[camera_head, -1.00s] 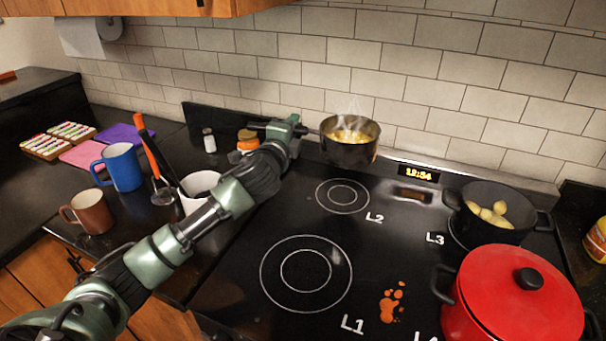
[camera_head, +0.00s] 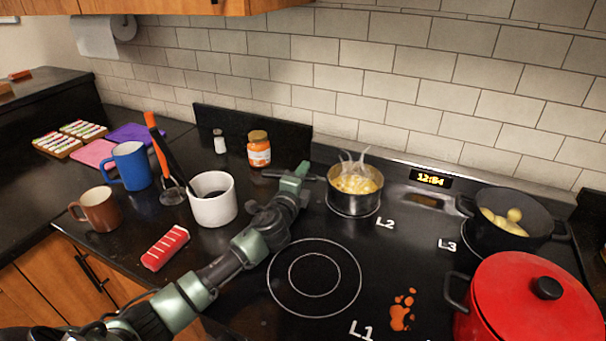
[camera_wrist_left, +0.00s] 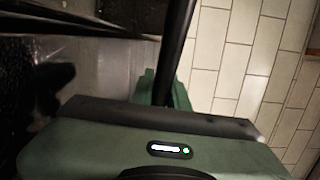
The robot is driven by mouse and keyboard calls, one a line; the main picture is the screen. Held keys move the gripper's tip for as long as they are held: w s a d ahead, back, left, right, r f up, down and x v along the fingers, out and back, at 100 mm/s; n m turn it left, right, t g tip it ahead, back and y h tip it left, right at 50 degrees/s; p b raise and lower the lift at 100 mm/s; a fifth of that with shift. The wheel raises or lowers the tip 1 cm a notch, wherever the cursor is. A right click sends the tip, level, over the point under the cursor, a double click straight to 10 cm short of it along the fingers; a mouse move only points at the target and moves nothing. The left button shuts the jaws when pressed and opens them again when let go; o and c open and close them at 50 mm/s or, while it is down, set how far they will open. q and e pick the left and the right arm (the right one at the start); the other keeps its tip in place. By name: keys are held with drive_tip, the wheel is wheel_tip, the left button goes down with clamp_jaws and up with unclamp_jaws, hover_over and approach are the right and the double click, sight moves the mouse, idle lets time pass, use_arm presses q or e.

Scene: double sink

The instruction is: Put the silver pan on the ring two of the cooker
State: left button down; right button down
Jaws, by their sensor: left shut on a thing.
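The silver pan (camera_head: 354,193) holds yellow food with steam rising from it. It stands upright over the ring marked L2 on the black cooker (camera_head: 400,260), covering most of that ring. My left gripper (camera_head: 300,172) is at the pan's left side, shut on its handle (camera_head: 313,178). In the left wrist view the dark handle (camera_wrist_left: 176,50) runs up from the green gripper. Whether the pan's base fully touches the glass is hard to tell. My right gripper is not in view.
Ring L1 (camera_head: 314,278) is bare, with an orange spill (camera_head: 402,310) beside it. A black pot (camera_head: 508,222) of potatoes and a red lidded pot (camera_head: 533,305) stand at right. A white utensil pot (camera_head: 213,200), orange jar (camera_head: 259,150) and mugs stand left of the cooker.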

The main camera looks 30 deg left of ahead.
use_arm(q)
drive_tip(key=shift+r, duration=0.2)
drive_tip(key=shift+f, duration=0.15)
drive_tip(key=c, duration=1.4)
unclamp_jaws()
drive_tip(key=shift+f, duration=0.1)
drive_tip(key=shift+s, duration=0.1)
drive_tip(key=shift+r, duration=0.3)
drive_tip(key=s, duration=0.4)
drive_tip(key=s+d, duration=0.1)
drive_tip(key=s, duration=0.3)
drive_tip(key=s+d+b, duration=0.1)
drive_tip(key=s, duration=0.2)
drive_tip(key=shift+s+d, duration=0.2)
drive_tip(key=shift+s, duration=0.2)
